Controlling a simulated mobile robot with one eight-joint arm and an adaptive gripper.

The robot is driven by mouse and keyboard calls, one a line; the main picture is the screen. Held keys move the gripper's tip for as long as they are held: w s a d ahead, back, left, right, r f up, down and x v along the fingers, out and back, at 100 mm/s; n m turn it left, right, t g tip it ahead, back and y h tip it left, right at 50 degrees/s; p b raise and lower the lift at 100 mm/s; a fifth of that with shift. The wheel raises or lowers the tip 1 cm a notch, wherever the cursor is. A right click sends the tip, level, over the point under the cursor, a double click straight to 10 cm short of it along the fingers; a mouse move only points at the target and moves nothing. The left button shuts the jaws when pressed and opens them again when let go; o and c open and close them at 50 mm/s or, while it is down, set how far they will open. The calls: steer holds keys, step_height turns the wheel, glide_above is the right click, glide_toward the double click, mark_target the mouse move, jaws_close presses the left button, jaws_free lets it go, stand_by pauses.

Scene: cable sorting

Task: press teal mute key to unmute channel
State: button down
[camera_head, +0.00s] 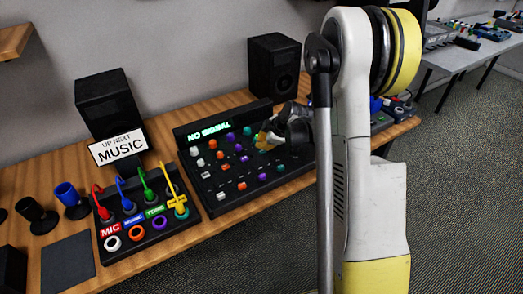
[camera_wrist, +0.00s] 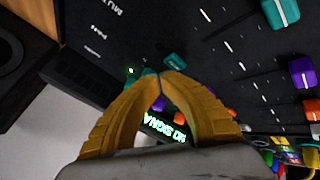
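My gripper (camera_wrist: 160,76) has yellow fingers with the tips together, and nothing shows between them. In the wrist view a teal key (camera_wrist: 174,62) sits on the black mixer panel right at the fingertips, partly hidden by them. I cannot tell if the tips touch it or are just above it. A small green light (camera_wrist: 131,70) glows beside it. In the head view my gripper (camera_head: 264,138) is low over the back right of the mixer (camera_head: 222,198), near its screen. The screen (camera_head: 209,132) reads "NO SIGNAL" in green.
Teal, purple and orange caps stand on the panel, including a teal one (camera_wrist: 283,12) apart from my fingers. A black box (camera_head: 150,232) with coloured cables stands left of the mixer. A "MUSIC" sign (camera_head: 119,147) and two speakers (camera_head: 108,104) (camera_head: 274,66) stand behind.

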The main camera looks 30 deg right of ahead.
mark_target(261, 150)
step_height(261, 150, up, 6)
steer(key=p, duration=0.3)
steer(key=shift+f+p, duration=0.1)
steer(key=shift+p, duration=0.2)
